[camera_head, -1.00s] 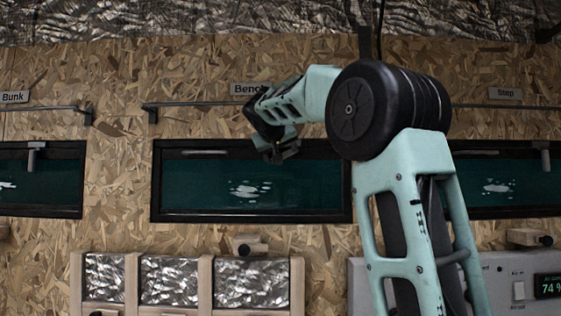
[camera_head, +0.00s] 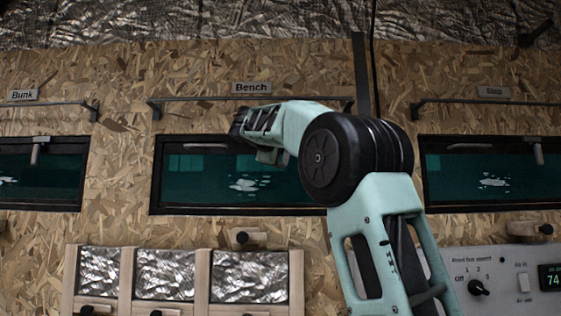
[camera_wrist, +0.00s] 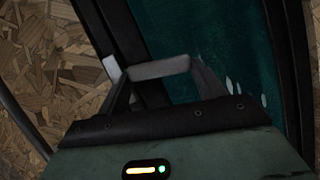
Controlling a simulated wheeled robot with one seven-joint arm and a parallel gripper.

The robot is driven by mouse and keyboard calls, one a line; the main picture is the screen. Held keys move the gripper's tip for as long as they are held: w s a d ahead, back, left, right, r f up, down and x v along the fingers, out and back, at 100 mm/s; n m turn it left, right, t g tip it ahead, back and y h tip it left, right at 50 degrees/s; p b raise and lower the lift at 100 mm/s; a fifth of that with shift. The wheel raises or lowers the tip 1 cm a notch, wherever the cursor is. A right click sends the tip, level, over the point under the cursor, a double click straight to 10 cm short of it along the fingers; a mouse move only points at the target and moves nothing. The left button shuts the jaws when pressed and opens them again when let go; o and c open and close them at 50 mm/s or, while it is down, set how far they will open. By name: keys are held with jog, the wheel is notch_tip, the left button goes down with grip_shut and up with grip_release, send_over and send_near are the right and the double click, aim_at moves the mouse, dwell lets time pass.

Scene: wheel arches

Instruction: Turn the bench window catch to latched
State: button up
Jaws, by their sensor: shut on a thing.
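The bench window (camera_head: 190,178) is a dark-framed teal pane under the "Bench" label (camera_head: 252,87) in the head view. My gripper (camera_head: 239,124) is at the top edge of its frame, right of the middle, and covers the catch there. In the wrist view my gripper (camera_wrist: 150,70) is at the dark window frame, its fingers closed in. A small pale grey piece, seemingly the bench window catch (camera_wrist: 112,68), shows at the fingertips. Most of the catch is hidden, so its angle cannot be told.
The bunk window (camera_head: 40,170) and step window (camera_head: 490,175) flank it, each with a grey catch hanging down. A thin rail (camera_head: 200,98) runs above the bench window. A switch panel (camera_head: 500,280) is at lower right.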

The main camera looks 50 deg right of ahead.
jog(key=shift+s+d+f+n+h+b, duration=0.15)
jog(key=shift+n+h+b, duration=0.1)
jog(key=shift+n+b, duration=0.3)
jog(key=shift+w+a+f+n+h+b, duration=0.15)
jog(key=shift+n+h+b, duration=0.1)
jog(key=shift+n+b, duration=0.25)
jog(key=shift+s+d, duration=0.1)
jog(key=shift+s, duration=0.05)
jog(key=o, duration=1)
jog(key=shift+c, duration=0.2)
jog(key=b+v, duration=0.6)
jog(key=v, duration=1.1)
jog(key=shift+s, duration=0.25)
